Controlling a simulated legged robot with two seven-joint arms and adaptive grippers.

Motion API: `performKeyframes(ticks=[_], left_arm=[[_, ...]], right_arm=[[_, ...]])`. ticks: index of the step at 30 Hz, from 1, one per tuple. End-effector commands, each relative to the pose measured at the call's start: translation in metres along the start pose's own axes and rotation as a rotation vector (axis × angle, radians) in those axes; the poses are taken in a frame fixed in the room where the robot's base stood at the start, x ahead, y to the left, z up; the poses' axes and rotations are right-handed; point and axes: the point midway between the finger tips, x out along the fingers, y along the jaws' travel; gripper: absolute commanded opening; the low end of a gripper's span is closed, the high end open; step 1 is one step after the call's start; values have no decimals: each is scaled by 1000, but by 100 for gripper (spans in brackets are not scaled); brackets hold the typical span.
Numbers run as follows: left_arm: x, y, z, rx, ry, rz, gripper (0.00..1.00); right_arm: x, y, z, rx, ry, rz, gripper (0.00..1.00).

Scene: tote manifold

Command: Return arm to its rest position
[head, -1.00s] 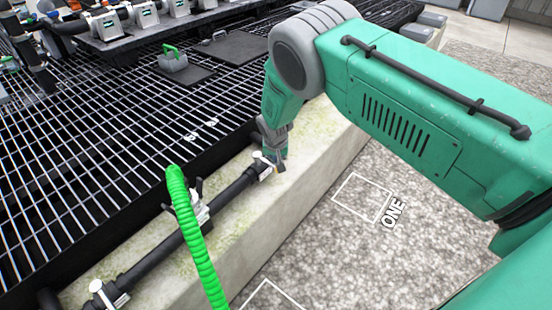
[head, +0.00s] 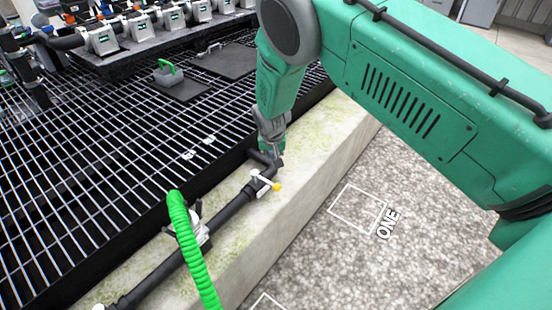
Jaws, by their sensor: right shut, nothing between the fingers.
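My right arm (head: 400,95) is green with a grey elbow joint and comes in from the right. Its lower part hangs down over the far end of a black pipe on the concrete ledge. My right gripper (head: 272,152) is at the bottom of this arm, shut and small in view, close to the pipe's end fitting. I cannot tell whether it touches the fitting. My left gripper is not in view.
The black pipe (head: 233,205) with a yellow-tipped valve (head: 268,184) runs along the concrete ledge (head: 315,150). A green ribbed hose (head: 188,240) rises beside it. A black grating (head: 90,150) with a green-handled block (head: 168,75) lies left. Gravel floor (head: 340,250) is clear at right.

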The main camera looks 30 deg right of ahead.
Motion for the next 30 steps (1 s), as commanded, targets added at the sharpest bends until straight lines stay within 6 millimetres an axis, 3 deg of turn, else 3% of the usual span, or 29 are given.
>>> performKeyframes(ticks=[20, 23, 25, 30], left_arm=[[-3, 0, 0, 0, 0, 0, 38], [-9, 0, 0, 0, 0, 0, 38], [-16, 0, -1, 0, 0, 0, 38], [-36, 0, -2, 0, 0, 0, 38]], right_arm=[[-4, 4, 5, -6, -4, 2, 0], [1, 21, 31, -41, -29, 10, 0], [5, 42, 64, -89, -56, 13, 0], [-10, 101, 174, -256, -144, -1, 0]])
